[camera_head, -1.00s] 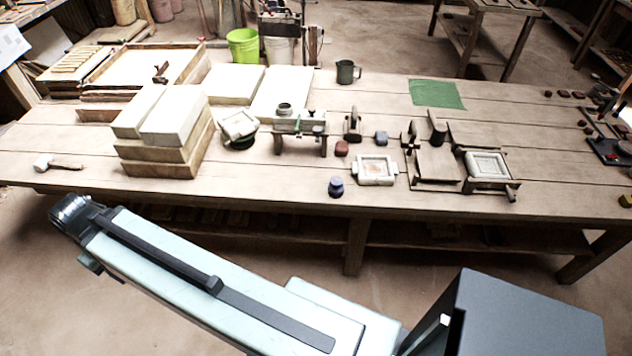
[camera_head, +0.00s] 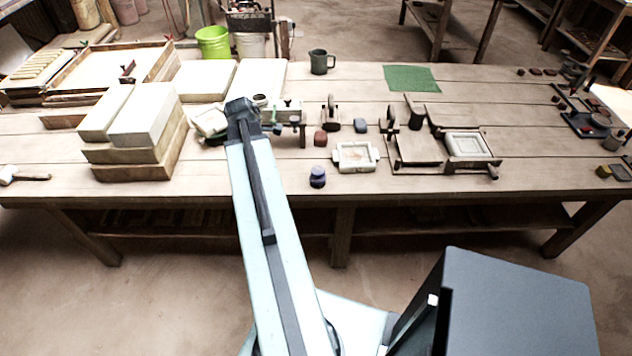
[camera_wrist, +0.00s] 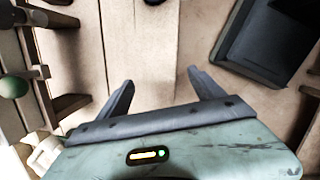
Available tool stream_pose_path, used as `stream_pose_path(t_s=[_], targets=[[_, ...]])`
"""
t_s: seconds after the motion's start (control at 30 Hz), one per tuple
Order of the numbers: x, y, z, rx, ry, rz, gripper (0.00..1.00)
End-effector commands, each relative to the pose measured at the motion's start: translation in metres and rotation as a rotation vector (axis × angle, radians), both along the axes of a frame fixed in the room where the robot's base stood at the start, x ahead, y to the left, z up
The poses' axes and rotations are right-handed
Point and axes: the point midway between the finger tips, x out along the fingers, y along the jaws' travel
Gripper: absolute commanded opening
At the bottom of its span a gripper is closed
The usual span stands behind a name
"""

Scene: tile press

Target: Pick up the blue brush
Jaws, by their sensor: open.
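No clear blue brush shows. A small round dark blue thing with a knob-like top (camera_head: 318,177) stands near the front edge of the table, left of centre; I cannot tell whether it is the brush. In the head view my arm reaches over the table left of it, and its end hides my jaws. In the wrist view my gripper (camera_wrist: 160,82) is open, its two fingers apart, with nothing between them but bare planks. No blue brush is seen in the wrist view.
A wooden stand with a green knob (camera_wrist: 13,86) is left of my fingers in the wrist view. Stacked pale blocks (camera_head: 150,115) stand left of my arm. A white mould (camera_head: 356,156) and a press (camera_head: 420,148) stand right. Bare table lies around the green cloth (camera_head: 411,79).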

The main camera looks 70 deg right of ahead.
Motion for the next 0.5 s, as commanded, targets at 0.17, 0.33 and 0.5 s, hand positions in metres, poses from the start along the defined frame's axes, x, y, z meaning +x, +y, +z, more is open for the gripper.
stream_pose_path(t_s=[0.17,0.33,0.5], targets=[[-0.1,-0.063,-0.006,0.012,0.082,0.108,0.77],[-0.128,-0.076,-0.006,0.02,0.108,0.152,0.77],[-0.129,-0.077,-0.018,0.02,0.109,0.154,0.77]])
